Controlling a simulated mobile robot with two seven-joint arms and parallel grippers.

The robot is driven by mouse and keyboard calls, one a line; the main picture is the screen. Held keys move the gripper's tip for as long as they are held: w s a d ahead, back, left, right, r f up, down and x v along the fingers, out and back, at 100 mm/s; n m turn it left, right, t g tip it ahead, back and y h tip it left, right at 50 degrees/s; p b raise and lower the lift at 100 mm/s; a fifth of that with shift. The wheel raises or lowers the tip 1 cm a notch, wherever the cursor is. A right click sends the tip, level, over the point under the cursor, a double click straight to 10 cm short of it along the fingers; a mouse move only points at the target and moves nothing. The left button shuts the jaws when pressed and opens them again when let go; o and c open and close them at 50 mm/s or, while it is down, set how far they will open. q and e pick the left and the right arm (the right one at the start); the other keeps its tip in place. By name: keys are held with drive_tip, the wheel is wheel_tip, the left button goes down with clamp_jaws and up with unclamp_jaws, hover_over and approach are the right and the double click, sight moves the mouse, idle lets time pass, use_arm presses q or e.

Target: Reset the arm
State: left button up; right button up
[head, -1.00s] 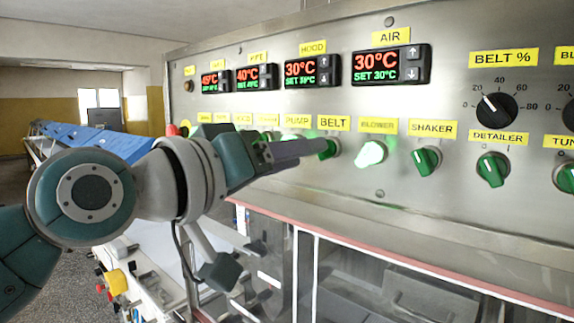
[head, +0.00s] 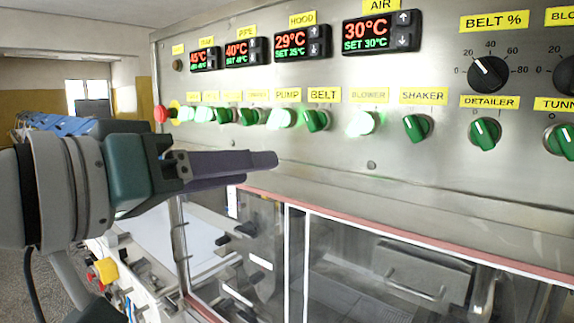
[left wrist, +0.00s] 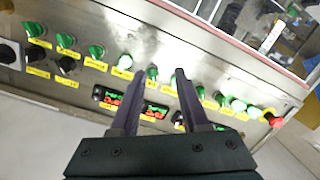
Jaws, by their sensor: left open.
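My left gripper (head: 262,162) comes in from the left in the head view, in front of the control panel (head: 345,165) and below its row of knobs and lamps. It holds nothing. In the left wrist view my left gripper (left wrist: 152,72) shows two dark fingers spread apart, with the panel (left wrist: 95,88) beyond them. The green belt knob (head: 317,120) and the lit blower lamp (head: 361,123) are now clear of the gripper in the head view. My right gripper is not in view.
Four temperature displays, among them the air display (head: 382,31), sit above the knobs. A red button (head: 161,114) is at the panel's left end. A clear-windowed enclosure (head: 390,270) with a pinkish top edge (head: 400,236) lies below. A blue-covered conveyor (head: 62,124) is at the far left.

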use_arm(q)
drive_tip(key=s+a+f+g+y, duration=0.4)
drive_tip(key=s+a+f+g, duration=0.1)
drive_tip(key=s+f, duration=0.6)
drive_tip(key=s+a+f+g+y, duration=0.4)
drive_tip(key=s+a+f+y, duration=0.1)
drive_tip(key=s+f, duration=0.55)
drive_tip(key=s+a+r+g+p, duration=0.1)
drive_tip(key=s+r+p, duration=0.2)
drive_tip(key=r+p, duration=1.2)
drive_tip(key=shift+s+a+r+m+p, duration=0.15)
drive_tip(key=shift+a+r+m+p, duration=0.15)
drive_tip(key=shift+p, duration=0.15)
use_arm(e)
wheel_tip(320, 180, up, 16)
use_arm(q)
drive_tip(key=shift+f, duration=0.1)
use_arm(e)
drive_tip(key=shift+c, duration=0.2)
